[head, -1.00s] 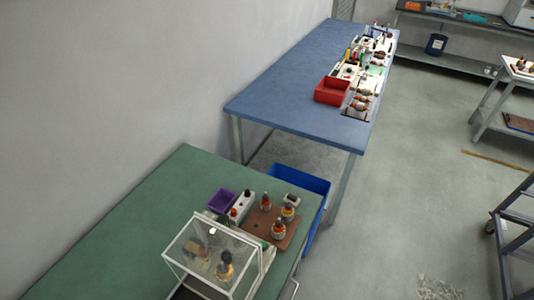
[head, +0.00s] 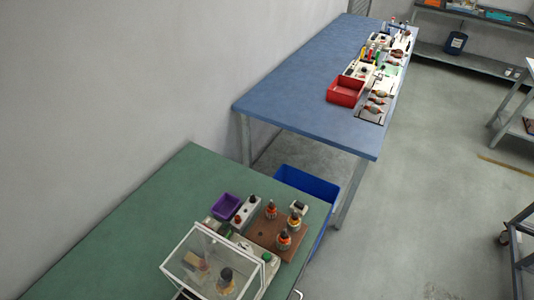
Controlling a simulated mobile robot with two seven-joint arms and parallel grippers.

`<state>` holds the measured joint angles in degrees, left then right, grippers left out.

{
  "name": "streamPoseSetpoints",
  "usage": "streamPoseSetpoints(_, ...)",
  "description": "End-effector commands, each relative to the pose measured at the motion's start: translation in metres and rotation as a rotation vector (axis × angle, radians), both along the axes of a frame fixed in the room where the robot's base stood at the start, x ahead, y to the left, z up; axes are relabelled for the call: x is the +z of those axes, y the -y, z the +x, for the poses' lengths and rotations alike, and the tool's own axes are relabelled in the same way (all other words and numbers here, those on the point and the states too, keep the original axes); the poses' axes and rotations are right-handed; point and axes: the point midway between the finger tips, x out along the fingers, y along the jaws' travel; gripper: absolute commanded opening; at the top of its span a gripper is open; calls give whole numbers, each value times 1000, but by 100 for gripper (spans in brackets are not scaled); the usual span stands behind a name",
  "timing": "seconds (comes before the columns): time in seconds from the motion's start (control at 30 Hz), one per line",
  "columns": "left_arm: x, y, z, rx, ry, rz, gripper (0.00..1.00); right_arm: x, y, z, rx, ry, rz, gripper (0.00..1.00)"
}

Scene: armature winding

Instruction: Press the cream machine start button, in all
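On the green-topped bench stands a cream machine (head: 262,272), mostly behind and under a clear box-shaped guard (head: 205,262). A small dark green button (head: 266,257) shows at the guard's right side; I cannot tell for sure that it is the start button. A dark-topped armature (head: 226,279) shows through the guard. A small cream control box (head: 246,211) behind the guard carries a red button (head: 238,219) and a dark one (head: 252,198). Neither of my grippers is in view.
A brown board (head: 264,236) with three armatures and a purple tray (head: 226,206) stand close by. A blue bin (head: 308,184) is on the floor between the green bench (head: 130,225) and a blue bench (head: 290,90) holding a red tray (head: 345,91). Open floor lies right.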

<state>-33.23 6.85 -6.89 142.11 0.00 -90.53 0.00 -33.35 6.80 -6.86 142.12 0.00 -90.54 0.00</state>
Motion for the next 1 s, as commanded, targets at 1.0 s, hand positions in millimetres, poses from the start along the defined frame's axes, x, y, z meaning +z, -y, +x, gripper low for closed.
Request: streamPoseSetpoints(1.0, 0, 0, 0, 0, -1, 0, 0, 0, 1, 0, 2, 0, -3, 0)
